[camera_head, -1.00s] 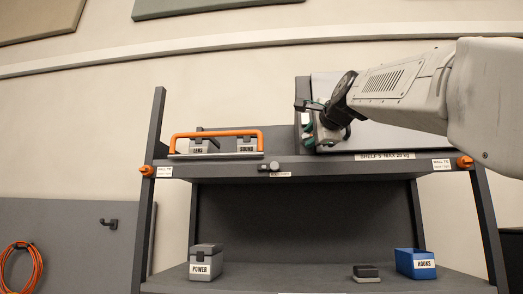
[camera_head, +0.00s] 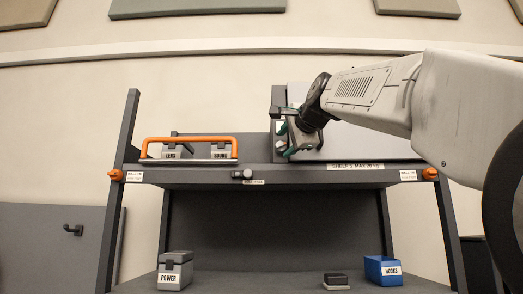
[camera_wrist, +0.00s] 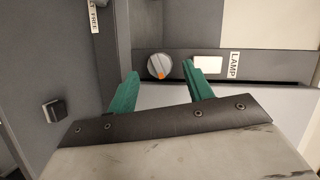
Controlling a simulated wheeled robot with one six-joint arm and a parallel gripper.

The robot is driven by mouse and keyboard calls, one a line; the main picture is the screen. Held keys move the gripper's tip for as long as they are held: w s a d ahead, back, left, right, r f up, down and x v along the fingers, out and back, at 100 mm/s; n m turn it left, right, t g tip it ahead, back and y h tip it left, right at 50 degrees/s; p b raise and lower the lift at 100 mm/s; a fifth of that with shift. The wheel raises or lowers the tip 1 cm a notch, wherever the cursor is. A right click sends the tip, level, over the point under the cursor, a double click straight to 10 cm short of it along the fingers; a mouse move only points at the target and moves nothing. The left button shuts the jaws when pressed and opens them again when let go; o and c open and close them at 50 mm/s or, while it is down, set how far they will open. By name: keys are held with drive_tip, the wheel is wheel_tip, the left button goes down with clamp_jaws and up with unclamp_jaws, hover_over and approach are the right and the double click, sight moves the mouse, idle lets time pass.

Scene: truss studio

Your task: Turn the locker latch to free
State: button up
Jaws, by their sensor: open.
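The grey locker (camera_head: 372,143) stands on the top shelf, right of its middle. My gripper (camera_head: 287,137) is at the locker's left front in the head view. In the wrist view my gripper (camera_wrist: 166,72) is open, its two green fingers apart with nothing held. A round grey knob (camera_wrist: 157,64), apparently the latch, shows between and beyond the fingertips. An orange mark sits at its lower edge. I cannot tell whether a finger touches it. A label ending in FREE (camera_wrist: 95,16) is at the upper left. My gripper hides the knob in the head view.
A blank white plate (camera_wrist: 207,66) and a LAMP label (camera_wrist: 235,64) sit right of the knob. An orange-handled carrier (camera_head: 190,141) stands left on the top shelf. A POWER box (camera_head: 175,270) and blue HOOKS bin (camera_head: 382,270) are below.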

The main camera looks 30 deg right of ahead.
drive_tip(key=v, duration=0.6)
drive_tip(key=shift+s, duration=0.15)
